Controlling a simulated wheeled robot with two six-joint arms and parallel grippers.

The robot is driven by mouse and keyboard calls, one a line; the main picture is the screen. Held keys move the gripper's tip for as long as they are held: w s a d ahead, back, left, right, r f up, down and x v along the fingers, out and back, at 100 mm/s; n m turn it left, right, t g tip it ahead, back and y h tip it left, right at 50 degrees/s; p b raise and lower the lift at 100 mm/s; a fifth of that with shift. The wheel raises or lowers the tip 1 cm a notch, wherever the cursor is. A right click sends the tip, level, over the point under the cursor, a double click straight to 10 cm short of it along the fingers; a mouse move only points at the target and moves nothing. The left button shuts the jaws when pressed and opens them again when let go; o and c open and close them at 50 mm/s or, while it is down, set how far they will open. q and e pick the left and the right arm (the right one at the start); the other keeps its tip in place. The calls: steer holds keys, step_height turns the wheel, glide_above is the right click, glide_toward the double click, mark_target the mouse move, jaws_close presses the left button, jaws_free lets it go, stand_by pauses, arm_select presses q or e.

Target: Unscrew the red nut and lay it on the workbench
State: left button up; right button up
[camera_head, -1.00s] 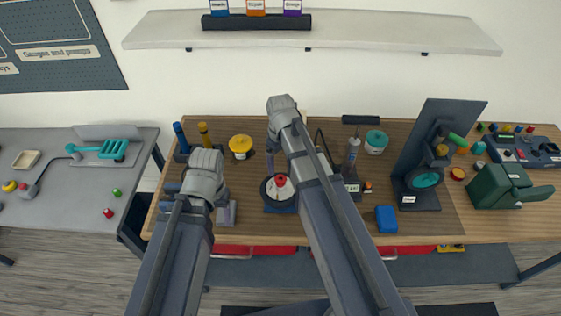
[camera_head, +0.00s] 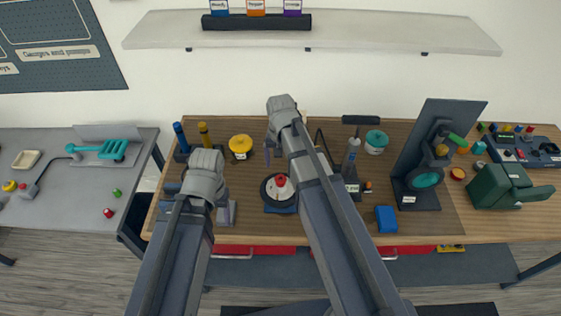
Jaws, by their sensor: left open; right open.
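The red nut (camera_head: 281,180) sits at the centre of a round white disc with a dark rim, on a blue base (camera_head: 281,209) on the wooden workbench (camera_head: 255,232). My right gripper (camera_head: 272,154) is open and points down, just behind and slightly left of the nut, apart from it. Its far side is partly hidden by my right arm. My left gripper (camera_head: 204,190) is open, low over the bench left of the disc. It is mostly hidden behind its own wrist, so its fingertips cannot be made out.
A yellow round container (camera_head: 240,147) stands behind the disc. A teal-lidded jar (camera_head: 376,142), a blue block (camera_head: 386,219) and a dark upright stand (camera_head: 437,140) are right of my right arm. Bare wood lies in front of the disc.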

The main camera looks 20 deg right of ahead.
mark_target(280, 180)
steer(key=n, duration=0.3)
steer(key=shift+n, duration=0.4)
steer(key=shift+f, duration=0.1)
step_height(280, 180, down, 8)
steer(key=b, duration=0.8)
steer(key=shift+r, duration=0.2)
steer(key=shift+c, duration=0.4)
